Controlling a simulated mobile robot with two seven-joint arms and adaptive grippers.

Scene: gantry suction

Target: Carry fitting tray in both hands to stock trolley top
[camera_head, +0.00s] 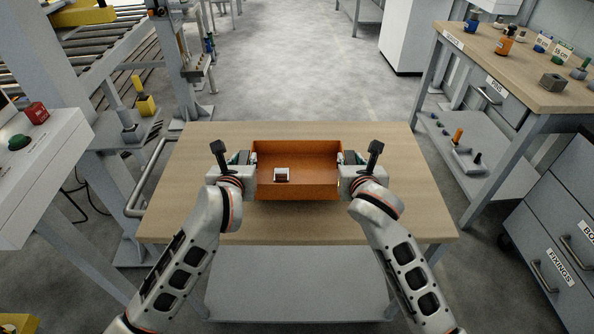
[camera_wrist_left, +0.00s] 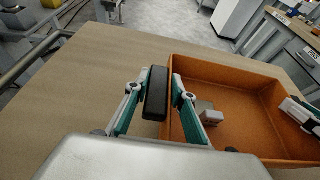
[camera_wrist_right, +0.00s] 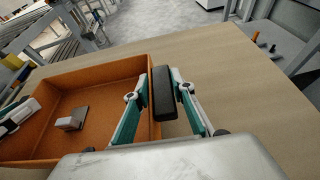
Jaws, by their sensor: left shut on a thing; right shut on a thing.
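The orange fitting tray (camera_head: 300,190) is at the middle of the wooden trolley top (camera_head: 200,150) in the head view. A small grey and white fitting (camera_head: 281,174) lies in it. My left gripper (camera_head: 249,170) is shut on the tray's left wall. My right gripper (camera_head: 346,170) is shut on its right wall. In the left wrist view the wall of the tray (camera_wrist_left: 240,68) runs between the left fingers (camera_wrist_left: 168,92). In the right wrist view the right fingers (camera_wrist_right: 158,95) straddle the opposite wall. Whether the tray touches the top or hangs just above it, I cannot tell.
A roller conveyor (camera_head: 90,60) is at the back left. A metal push handle (camera_head: 140,185) is on the trolley's left side. The wood around the tray is clear.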

